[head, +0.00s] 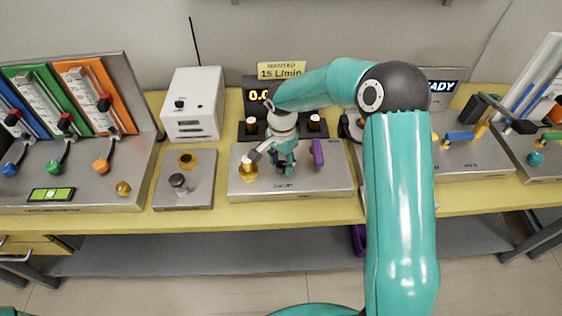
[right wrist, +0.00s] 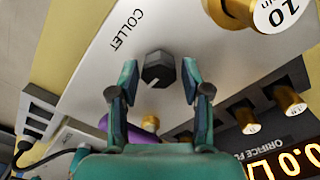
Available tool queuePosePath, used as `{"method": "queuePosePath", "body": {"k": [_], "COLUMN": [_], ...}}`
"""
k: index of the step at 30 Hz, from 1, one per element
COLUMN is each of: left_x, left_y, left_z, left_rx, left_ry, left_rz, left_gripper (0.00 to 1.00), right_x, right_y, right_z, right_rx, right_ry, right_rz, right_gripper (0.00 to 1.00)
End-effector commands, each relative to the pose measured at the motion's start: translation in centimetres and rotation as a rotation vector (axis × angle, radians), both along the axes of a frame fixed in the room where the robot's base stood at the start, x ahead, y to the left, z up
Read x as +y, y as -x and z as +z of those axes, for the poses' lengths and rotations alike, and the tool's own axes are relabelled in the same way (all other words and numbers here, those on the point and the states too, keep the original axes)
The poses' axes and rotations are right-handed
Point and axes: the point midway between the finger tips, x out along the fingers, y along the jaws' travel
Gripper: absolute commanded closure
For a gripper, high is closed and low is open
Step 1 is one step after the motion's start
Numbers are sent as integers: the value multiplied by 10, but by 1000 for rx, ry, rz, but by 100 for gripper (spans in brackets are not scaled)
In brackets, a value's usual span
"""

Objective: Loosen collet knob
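The collet knob (right wrist: 158,70) is a small dark faceted knob on a light metal plate, beside the printed word COLLET. In the right wrist view it sits between the two teal fingers of my right gripper (right wrist: 160,78). The fingers are apart, with a narrow gap visible on each side of the knob. In the head view my right gripper (head: 284,168) points down over the middle of the metal block (head: 330,185), and the gripper hides the knob there. My left gripper is not in view.
A brass knob (head: 248,170) stands left of the gripper and a purple part (head: 318,152) right of it. Behind is a dark display unit (head: 256,92) with brass-and-white fittings. A white box (head: 194,103) and a flowmeter panel (head: 120,130) stand to the left.

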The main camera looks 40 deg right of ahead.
Motion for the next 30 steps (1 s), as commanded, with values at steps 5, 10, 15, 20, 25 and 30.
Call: {"method": "queuePosePath", "body": {"k": [5,10,15,20,25,30], "left_x": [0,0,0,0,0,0], "left_y": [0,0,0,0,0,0], "left_z": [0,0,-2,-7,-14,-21], "left_rx": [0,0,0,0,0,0], "left_ry": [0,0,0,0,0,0], "left_rz": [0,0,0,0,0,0], "left_gripper": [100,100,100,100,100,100], "right_x": [0,0,0,1,1,1], "right_y": [0,-1,-1,-1,-2,-2], "right_z": [0,0,0,0,-1,-1], "right_rx": [-1,-2,-3,-4,-5,-6], "right_ry": [0,0,0,0,1,2], "right_rz": [0,2,25,84,193,339], "right_gripper": [88,96,96,96,96,96]}}
